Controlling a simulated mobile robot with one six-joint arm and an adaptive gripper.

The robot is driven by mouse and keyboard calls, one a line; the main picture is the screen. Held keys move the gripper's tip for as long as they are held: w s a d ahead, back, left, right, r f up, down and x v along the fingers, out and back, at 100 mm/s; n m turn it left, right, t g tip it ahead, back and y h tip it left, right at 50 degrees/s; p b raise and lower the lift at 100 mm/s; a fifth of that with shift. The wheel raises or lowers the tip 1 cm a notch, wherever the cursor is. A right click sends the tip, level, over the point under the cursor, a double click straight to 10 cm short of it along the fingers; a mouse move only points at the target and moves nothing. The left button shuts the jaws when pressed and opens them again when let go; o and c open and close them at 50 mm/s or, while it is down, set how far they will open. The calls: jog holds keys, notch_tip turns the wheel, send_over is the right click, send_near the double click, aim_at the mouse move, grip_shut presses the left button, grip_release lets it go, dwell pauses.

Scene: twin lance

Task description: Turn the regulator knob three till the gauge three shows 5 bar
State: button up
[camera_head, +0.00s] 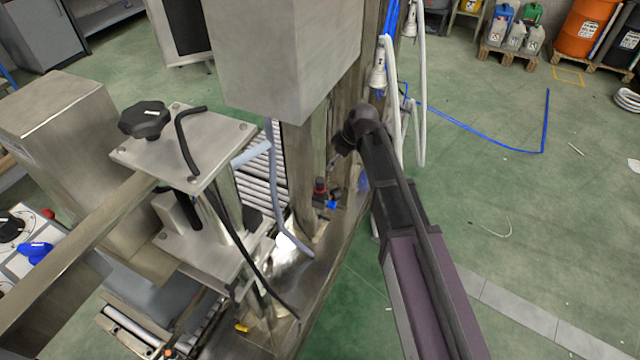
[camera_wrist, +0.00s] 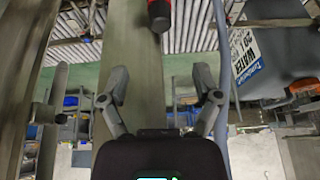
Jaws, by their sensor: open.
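My gripper (camera_wrist: 162,84) is open and empty in the wrist view, its two grey fingers spread apart. A black-and-red knob (camera_wrist: 159,14) shows at the top edge of that view, ahead of the gap between the fingers and apart from them. In the head view a small red-and-black knob (camera_head: 320,188) sits low by the steel post, just below the end of my arm. I cannot tell whether it is regulator knob three. No readable gauge face shows in either view, so the pressure of gauge three cannot be read.
A steel post (camera_head: 304,180) stands just left of my arm's end. White hoses (camera_head: 419,100) hang close behind it. A machine head with a black star knob (camera_head: 144,119) and dark cables stands left. Roller bars (camera_head: 262,178) lie between. Green floor on the right is mostly free.

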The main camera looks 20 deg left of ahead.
aim_at(321, 180)
jog(key=shift+b+x, duration=5.55)
jog(key=shift+x, duration=0.7)
jog(key=shift+w, duration=0.1)
